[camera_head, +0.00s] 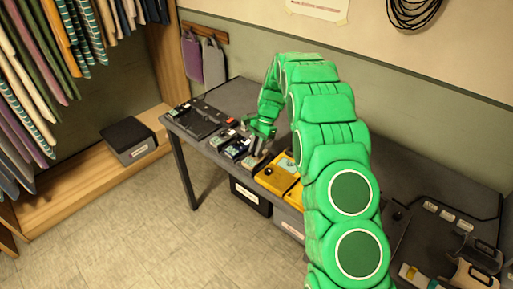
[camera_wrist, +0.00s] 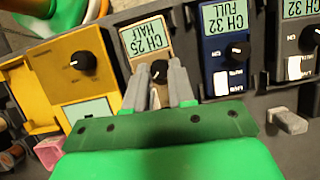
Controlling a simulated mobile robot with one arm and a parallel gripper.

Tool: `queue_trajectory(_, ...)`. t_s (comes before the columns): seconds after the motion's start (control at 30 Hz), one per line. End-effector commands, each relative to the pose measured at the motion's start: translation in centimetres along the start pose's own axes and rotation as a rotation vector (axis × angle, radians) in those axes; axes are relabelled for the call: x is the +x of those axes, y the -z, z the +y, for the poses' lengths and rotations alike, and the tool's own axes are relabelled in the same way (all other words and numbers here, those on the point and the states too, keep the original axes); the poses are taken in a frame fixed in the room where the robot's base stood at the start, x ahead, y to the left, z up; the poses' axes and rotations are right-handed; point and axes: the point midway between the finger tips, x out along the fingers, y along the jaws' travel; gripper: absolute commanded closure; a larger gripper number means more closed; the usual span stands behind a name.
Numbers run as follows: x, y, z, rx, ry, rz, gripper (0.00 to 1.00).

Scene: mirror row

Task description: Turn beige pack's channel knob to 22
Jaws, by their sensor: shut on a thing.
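My gripper is shut on the knob from both sides. The fingers and palm hide the lower part of the pack. In the head view my gripper (camera_head: 258,148) is down at the row of packs on the table, and the beige pack is mostly hidden beneath it.
A yellow unit (camera_wrist: 78,65) with a black knob stands left of the beige pack in the wrist view. A blue pack (camera_wrist: 226,48) reading CH 32 FULL is close on the right, with another dark pack (camera_wrist: 302,35) beyond. The table (camera_head: 235,95) stands along the wall.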

Motion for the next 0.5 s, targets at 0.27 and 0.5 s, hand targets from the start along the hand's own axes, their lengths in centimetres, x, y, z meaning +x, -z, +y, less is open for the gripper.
queue_trajectory(0.27,0.09,0.06,-0.3,-0.136,-0.055,0.002,1.0)
queue_trajectory(0.5,0.03,-0.02,-0.4,-0.311,-0.128,0.001,1.0)
